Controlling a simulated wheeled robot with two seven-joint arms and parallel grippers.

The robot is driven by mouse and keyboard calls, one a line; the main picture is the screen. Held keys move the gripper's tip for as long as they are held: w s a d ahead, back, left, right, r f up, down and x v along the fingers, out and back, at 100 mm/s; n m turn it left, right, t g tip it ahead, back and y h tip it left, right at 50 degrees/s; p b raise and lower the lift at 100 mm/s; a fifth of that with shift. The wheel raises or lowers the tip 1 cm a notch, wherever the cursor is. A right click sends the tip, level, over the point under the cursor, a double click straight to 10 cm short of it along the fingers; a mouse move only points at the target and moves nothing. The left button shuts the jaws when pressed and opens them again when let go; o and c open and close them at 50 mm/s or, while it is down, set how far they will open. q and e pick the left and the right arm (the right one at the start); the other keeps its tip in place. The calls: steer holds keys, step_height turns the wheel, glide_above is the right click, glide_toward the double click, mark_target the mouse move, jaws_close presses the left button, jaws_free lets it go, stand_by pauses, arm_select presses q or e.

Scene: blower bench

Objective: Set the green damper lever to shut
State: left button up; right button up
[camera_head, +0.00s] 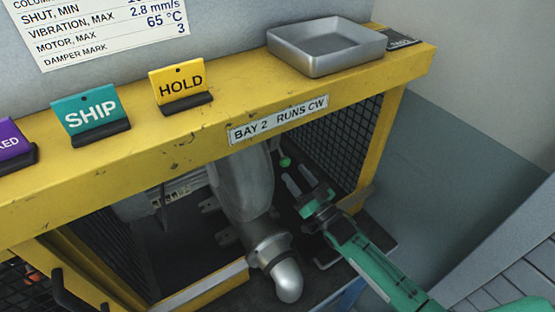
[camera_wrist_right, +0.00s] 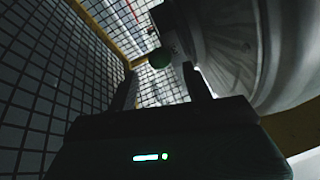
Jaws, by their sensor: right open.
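The green damper lever shows as a small round green knob (camera_head: 285,161) beside the grey blower housing (camera_head: 243,182), under the yellow beam. In the right wrist view the green knob (camera_wrist_right: 160,58) lies beyond the fingertips, between their lines. My right gripper (camera_head: 298,183) is open and empty, reaching in from the right below the knob, apart from it. The right gripper's two dark fingers (camera_wrist_right: 160,85) also show in the wrist view. The lever's arm and any scale marks are too dark to make out. My left gripper is not in view.
The yellow beam (camera_head: 200,143) runs above the opening. Mesh guards (camera_head: 342,140) close the right side, near my right gripper. A metal outlet pipe (camera_head: 287,278) stands left of the arm. A grey tray (camera_head: 325,45) and SHIP (camera_head: 90,112) and HOLD (camera_head: 180,84) signs sit on top.

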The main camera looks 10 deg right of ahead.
mark_target(286, 163)
steer(key=p+x, duration=0.2)
steer(key=x, duration=0.4)
steer(key=shift+w+r, duration=0.1)
steer(key=shift+w+a+r+p, duration=0.15)
steer(key=shift+w+a+p, duration=0.2)
steer(key=shift+w, duration=0.15)
jaws_close()
